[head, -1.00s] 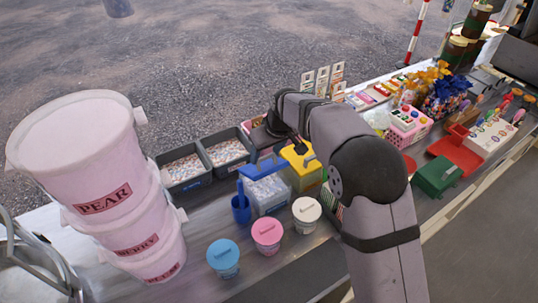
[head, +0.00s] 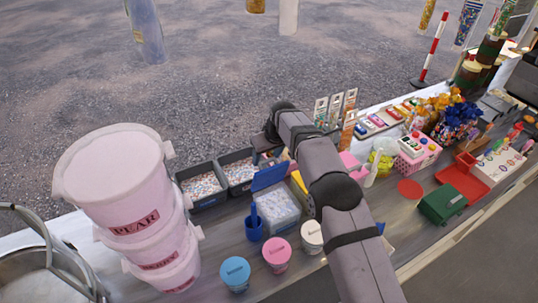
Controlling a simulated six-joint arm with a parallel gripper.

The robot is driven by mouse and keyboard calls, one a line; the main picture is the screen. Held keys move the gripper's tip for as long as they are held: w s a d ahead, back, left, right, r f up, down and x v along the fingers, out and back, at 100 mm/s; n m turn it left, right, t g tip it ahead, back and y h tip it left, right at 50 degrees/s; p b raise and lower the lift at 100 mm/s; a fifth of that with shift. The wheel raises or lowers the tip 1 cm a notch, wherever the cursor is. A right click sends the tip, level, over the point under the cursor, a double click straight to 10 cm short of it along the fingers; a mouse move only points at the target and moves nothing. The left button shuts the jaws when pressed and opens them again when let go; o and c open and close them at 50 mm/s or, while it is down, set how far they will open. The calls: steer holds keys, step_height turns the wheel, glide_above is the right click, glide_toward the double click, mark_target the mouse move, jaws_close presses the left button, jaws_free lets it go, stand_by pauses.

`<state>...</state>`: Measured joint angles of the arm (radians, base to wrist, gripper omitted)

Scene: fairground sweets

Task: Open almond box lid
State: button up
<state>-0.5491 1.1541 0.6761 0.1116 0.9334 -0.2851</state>
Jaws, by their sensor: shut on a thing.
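A yellow box (head: 297,181), which I take for the almond box, stands right of the open blue-lidded box. Only a strip of its left side shows; my arm hides the rest, including its lid. No label on it can be read. The dark end of my gripper (head: 269,132) shows at the far end of my arm, behind the box row. It is shut, apparently on the yellow box's lid. The fingertips and the lid between them are hidden, so I cannot see how far the lid is raised.
The open box (head: 280,215) with its raised blue lid (head: 269,176) stands close on the left. Upright cards (head: 335,108) and a pink basket (head: 418,155) stand to the right.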

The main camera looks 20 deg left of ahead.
steer(key=shift+w+a+r, duration=0.1)
steer(key=shift+w+a, duration=0.05)
steer(key=shift+a, duration=0.1)
steer(key=o, duration=1.1)
steer(key=shift+c, duration=0.2)
steer(key=o, duration=0.4)
steer(key=shift+o, duration=0.2)
steer(key=shift+d, duration=0.1)
steer(key=shift+b+v, duration=0.8)
steer(key=shift+v, duration=0.1)
steer(key=shift+b+v, duration=1.2)
steer(key=shift+v, duration=1.45)
